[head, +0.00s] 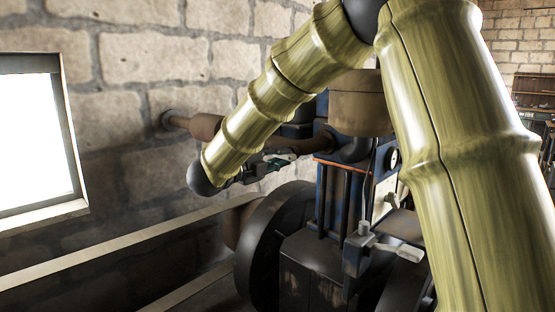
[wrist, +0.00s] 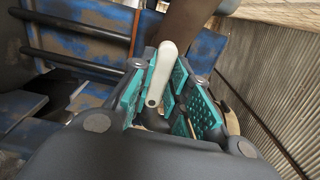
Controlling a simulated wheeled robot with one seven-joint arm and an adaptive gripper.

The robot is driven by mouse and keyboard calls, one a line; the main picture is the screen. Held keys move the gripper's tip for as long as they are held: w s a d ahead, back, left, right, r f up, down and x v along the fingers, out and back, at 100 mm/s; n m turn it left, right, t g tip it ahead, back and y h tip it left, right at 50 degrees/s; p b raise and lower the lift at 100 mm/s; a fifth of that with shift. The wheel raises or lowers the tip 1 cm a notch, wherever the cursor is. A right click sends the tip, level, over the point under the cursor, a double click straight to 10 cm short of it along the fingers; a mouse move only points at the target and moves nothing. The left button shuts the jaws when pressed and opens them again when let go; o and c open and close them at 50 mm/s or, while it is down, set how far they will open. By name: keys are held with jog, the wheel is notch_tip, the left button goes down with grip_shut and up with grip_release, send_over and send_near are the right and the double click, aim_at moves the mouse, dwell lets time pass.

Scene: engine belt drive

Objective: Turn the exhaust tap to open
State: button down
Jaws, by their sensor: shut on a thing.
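The exhaust tap's pale lever handle (wrist: 161,76) stands between the teal pads of my gripper (wrist: 166,88) in the wrist view. My gripper is shut on this handle. The brown pipe (wrist: 188,28) that seems to carry the tap runs behind the handle's upper end. In the head view my gripper (head: 276,159) is small and sits at the exhaust pipe (head: 288,142), left of the blue engine. My own arm hides part of the pipe there, and I cannot make out the handle's exact angle from that view.
The blue engine (head: 329,195) stands right of my gripper, with a dark flywheel (head: 264,245) below. A pale belt (head: 120,243) runs off to the left. A stone wall (head: 150,60) with a bright window (head: 35,135) is behind. My arm blocks much of the right side.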

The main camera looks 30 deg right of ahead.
jog(key=c, duration=1.4)
grip_release()
jog(key=shift+o, duration=0.2)
jog(key=v, duration=1.2)
